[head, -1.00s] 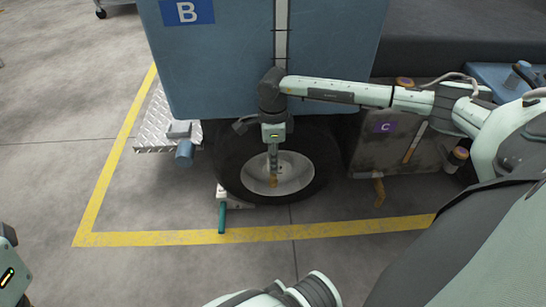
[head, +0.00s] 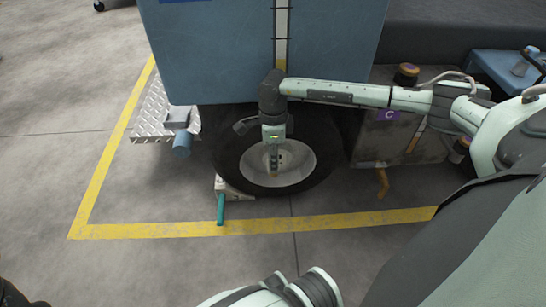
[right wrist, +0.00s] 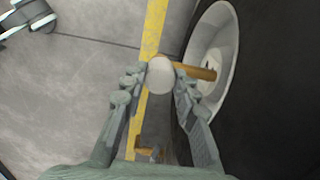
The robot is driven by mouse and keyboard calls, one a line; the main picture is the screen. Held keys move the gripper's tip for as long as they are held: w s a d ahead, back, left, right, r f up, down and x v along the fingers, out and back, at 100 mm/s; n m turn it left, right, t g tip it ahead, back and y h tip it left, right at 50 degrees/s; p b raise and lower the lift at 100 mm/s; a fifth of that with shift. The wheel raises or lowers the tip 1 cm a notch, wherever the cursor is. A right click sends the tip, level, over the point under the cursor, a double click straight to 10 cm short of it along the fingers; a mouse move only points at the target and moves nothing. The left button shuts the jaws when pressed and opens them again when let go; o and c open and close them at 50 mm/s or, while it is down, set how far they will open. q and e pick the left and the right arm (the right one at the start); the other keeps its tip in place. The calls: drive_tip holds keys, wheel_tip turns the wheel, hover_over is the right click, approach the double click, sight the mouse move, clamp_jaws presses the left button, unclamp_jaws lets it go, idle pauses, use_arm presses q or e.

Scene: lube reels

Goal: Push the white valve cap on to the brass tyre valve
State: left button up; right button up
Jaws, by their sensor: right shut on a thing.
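My right gripper (head: 274,172) hangs in front of the wheel's pale rim in the head view. In the right wrist view, the right gripper (right wrist: 160,78) is shut on the white valve cap (right wrist: 160,75), which sits between its fingertips. The brass tyre valve (right wrist: 198,72) sticks out from the wheel rim, and its near end is hidden behind the cap. I cannot tell whether cap and valve touch or how well they line up. My left gripper is not clearly in view.
The dark tyre (head: 230,165) and pale rim (right wrist: 222,50) stand close beside the right gripper. A blue cabinet body (head: 210,55) is above. A wheel chock with a teal handle (head: 221,208) is on the floor. A yellow line (head: 150,231) crosses open floor.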

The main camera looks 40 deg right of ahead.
drive_tip(key=shift+f, duration=0.1)
drive_tip(key=o, duration=0.9)
wheel_tip(320, 180, up, 12)
idle(0.3)
idle(0.4)
